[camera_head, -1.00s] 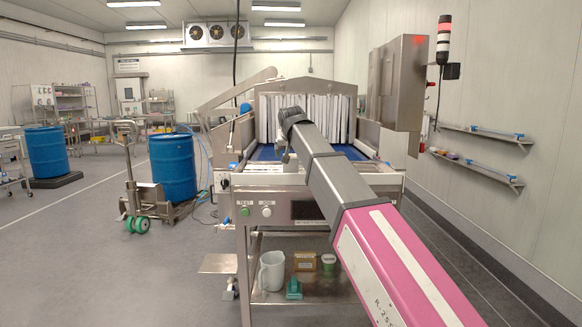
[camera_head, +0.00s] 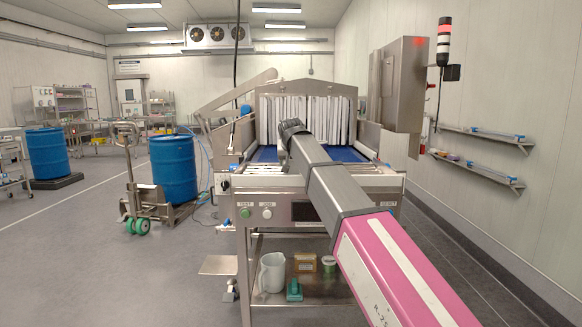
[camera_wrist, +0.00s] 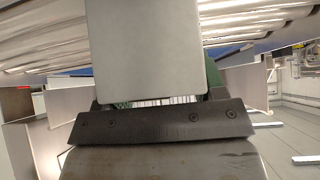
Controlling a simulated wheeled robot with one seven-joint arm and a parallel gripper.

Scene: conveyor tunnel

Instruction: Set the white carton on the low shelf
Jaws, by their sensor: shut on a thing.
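The white carton (camera_wrist: 145,50) fills the upper middle of the wrist view as a plain pale face. My gripper (camera_wrist: 165,100) is shut on it; green finger parts show at its lower edge and right side. In the head view my arm reaches over the front of the conveyor, and its dark end hides the gripper and the carton. The low shelf (camera_head: 328,293) is the metal deck under the conveyor's front, below the arm.
On the low shelf stand a white jug (camera_head: 271,272), a brown box (camera_head: 304,262), a green-and-white tub (camera_head: 329,264) and a teal item (camera_head: 294,290). Conveyor rollers (camera_head: 365,179) and the control panel (camera_head: 265,212) lie above it. A pallet truck (camera_head: 137,190) with a blue drum (camera_head: 173,168) stands left.

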